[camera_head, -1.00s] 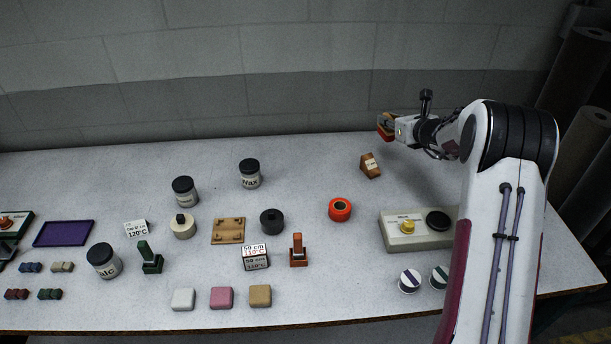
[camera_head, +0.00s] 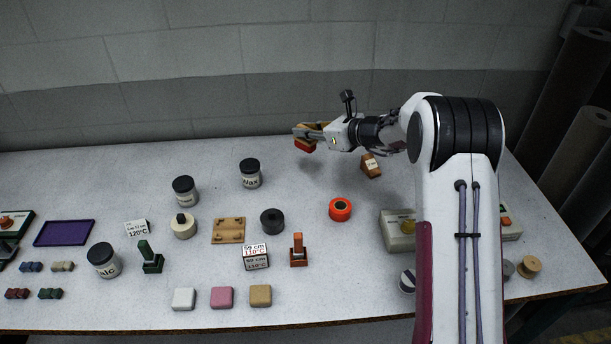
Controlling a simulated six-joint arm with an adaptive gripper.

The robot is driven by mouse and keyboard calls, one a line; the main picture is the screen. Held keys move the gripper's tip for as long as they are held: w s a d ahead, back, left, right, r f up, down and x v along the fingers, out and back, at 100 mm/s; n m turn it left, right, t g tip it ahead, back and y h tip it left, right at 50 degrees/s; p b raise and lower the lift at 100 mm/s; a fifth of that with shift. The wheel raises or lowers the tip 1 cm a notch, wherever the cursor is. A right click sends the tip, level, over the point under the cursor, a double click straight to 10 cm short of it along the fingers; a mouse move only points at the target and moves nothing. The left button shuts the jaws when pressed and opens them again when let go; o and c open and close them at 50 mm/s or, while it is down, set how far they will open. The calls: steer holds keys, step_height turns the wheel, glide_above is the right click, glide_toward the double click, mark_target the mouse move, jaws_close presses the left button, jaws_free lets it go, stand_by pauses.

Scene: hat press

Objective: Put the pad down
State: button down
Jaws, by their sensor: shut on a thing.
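My gripper (camera_head: 312,134) is shut on a small pad (camera_head: 304,145) with a red-orange face. It holds the pad in the air above the back of the table, to the right of the wax jar and left of the wooden wedge block. The fingers cover part of the pad, so its full shape is hidden. Three soft blocks, white (camera_head: 184,299), pink (camera_head: 222,297) and tan (camera_head: 260,295), lie in a row near the front edge of the table (camera_head: 330,285).
A wax jar (camera_head: 250,174), a wooden plate with pegs (camera_head: 228,231), a dark round weight (camera_head: 272,221) and an orange-red ring (camera_head: 340,210) stand mid-table. A wooden wedge (camera_head: 371,166) is at the back. My arm partly hides a button box (camera_head: 396,232). Clear table lies below the pad.

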mark_target(306, 148)
stand_by(0.3)
steer(key=shift+f, duration=3.1)
steer(key=shift+f, duration=1.9)
steer(key=shift+f, duration=0.15)
steer(key=c, duration=2)
jaws_free()
steer(key=shift+o, duration=0.2)
